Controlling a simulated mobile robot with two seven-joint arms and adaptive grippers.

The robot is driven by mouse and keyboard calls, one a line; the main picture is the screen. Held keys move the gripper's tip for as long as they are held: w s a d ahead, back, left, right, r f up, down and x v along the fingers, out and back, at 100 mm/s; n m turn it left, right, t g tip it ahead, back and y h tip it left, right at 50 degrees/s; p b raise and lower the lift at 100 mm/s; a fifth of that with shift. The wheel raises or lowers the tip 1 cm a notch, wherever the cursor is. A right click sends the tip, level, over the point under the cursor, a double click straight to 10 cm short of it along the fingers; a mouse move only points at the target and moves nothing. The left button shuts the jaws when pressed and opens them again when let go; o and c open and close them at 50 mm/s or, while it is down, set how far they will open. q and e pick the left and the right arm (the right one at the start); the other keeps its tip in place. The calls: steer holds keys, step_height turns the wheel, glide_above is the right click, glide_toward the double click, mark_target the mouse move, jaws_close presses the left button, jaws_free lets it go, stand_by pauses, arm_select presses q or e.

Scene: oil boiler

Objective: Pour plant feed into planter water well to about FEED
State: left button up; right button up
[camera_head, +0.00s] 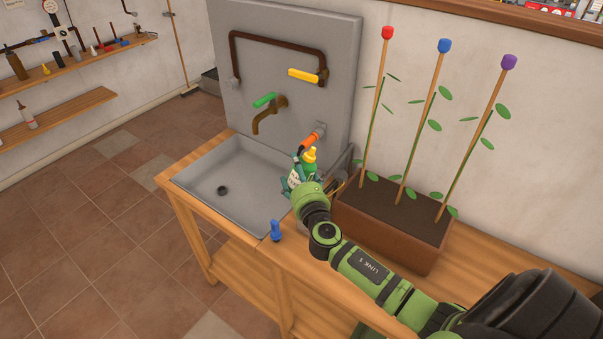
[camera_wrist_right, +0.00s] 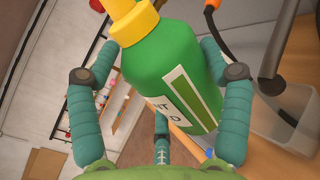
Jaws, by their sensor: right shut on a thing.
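My right gripper (camera_head: 300,178) is shut on a green plant feed bottle (camera_head: 310,170) with a yellow cap, beside the sink's right edge. In the right wrist view the bottle (camera_wrist_right: 160,72) sits between the teal fingers of this gripper (camera_wrist_right: 160,52), tilted, with its cap toward the top left. Its white label is only partly seen. The brown planter (camera_head: 388,238) stands right of the gripper, holding soil and three stakes with red, blue and purple tops. A clear container (camera_wrist_right: 278,125) shows at the right of the wrist view; its level is not readable. My left gripper is out of view.
A grey sink basin (camera_head: 222,190) lies left of the gripper, below a brown tap (camera_head: 266,118) with a green handle. An orange-handled nozzle (camera_head: 310,141) is close behind the bottle. A small blue object (camera_head: 276,231) stands at the counter front.

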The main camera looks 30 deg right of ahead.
mark_target(289, 185)
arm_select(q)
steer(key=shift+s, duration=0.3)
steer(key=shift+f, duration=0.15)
arm_select(e)
steer(key=shift+w+a+f+m+b, duration=0.15)
steer(key=shift+a+f+m+b, duration=0.35)
steer(key=shift+m+b, duration=0.45)
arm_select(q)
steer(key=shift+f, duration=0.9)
arm_select(e)
steer(key=shift+a+m, duration=0.15)
steer(key=shift+m, duration=0.2)
arm_select(q)
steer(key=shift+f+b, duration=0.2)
steer(key=shift+b, duration=0.1)
arm_select(e)
steer(key=shift+f, duration=0.15)
steer(key=shift+w+a+f+m+b, duration=0.15)
steer(key=shift+a+f+m+b, duration=0.15)
steer(key=shift+f+m+b, duration=0.5)
steer(key=shift+w+a+f+m+b, duration=0.1)
steer(key=shift+a+f+m+b, duration=0.3)
steer(key=shift+b, duration=0.6)
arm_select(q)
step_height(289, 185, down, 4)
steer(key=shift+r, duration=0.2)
arm_select(e)
steer(key=shift+d+f, duration=0.1)
steer(key=shift+d, duration=0.05)
